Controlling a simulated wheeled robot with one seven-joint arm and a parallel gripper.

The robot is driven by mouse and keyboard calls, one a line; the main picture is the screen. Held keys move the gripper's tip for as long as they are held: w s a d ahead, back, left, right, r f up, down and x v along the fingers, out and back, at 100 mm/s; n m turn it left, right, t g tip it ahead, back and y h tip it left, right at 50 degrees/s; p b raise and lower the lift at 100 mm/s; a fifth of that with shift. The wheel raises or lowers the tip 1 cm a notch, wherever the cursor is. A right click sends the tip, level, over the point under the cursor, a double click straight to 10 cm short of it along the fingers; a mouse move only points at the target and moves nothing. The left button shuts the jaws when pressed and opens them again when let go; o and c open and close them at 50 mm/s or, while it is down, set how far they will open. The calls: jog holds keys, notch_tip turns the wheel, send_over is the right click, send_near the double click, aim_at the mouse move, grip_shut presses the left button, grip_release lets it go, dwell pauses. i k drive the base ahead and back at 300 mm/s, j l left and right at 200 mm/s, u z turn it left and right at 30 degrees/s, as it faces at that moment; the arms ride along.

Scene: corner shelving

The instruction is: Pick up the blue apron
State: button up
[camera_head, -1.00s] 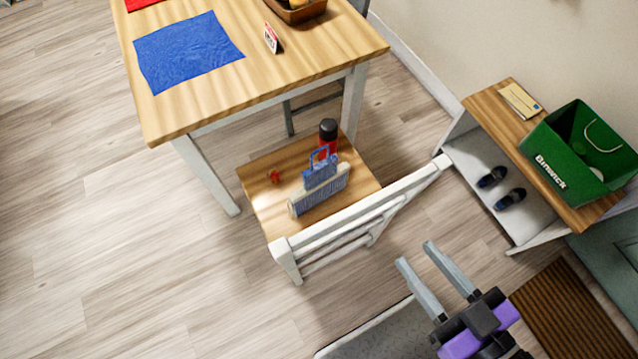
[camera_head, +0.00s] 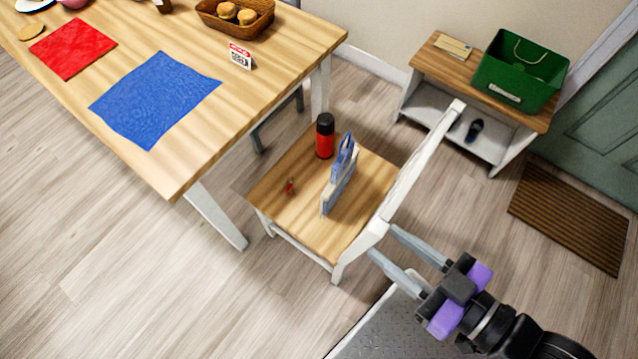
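A folded blue and white striped cloth with a blue strap-like loop, which looks like the blue apron (camera_head: 340,183), stands upright on the wooden seat of a white chair (camera_head: 292,225). It is seen nearly edge-on. My gripper (camera_head: 383,240) is open and empty, at the right of the chair, with its fingers pointing toward the chair back in the picture. The apron is up and left of the fingertips, apart from them. A flat blue cloth (camera_head: 155,98) also lies on the wooden table; it looks like a placemat.
A red and black bottle (camera_head: 325,137) and a small red item (camera_head: 290,187) share the seat. The chair back (camera_head: 418,165) rises between my gripper and the apron. The table (camera_head: 285,55) is at upper left. A low shelf (camera_head: 465,140) carries a green bin (camera_head: 520,70).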

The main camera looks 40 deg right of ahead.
aim_at(343, 167)
jog(key=i+j+z, duration=0.2)
jog(key=j+z, duration=0.2)
jog(key=j, duration=0.55)
jog(key=j+z, duration=0.45)
jog(key=j, duration=0.5)
jog(key=j+z, duration=0.4)
jog(key=j, duration=0.6)
jog(key=i+j+z, duration=0.1)
jog(key=j, duration=0.2)
jog(key=i+j+z, duration=0.1)
jog(key=j, duration=0.25)
jog(key=i+j+z, duration=0.1)
jog(key=i+j, duration=0.15)
jog(key=i+j+z, duration=0.1)
jog(key=j, duration=0.35)
jog(key=i, duration=0.15)
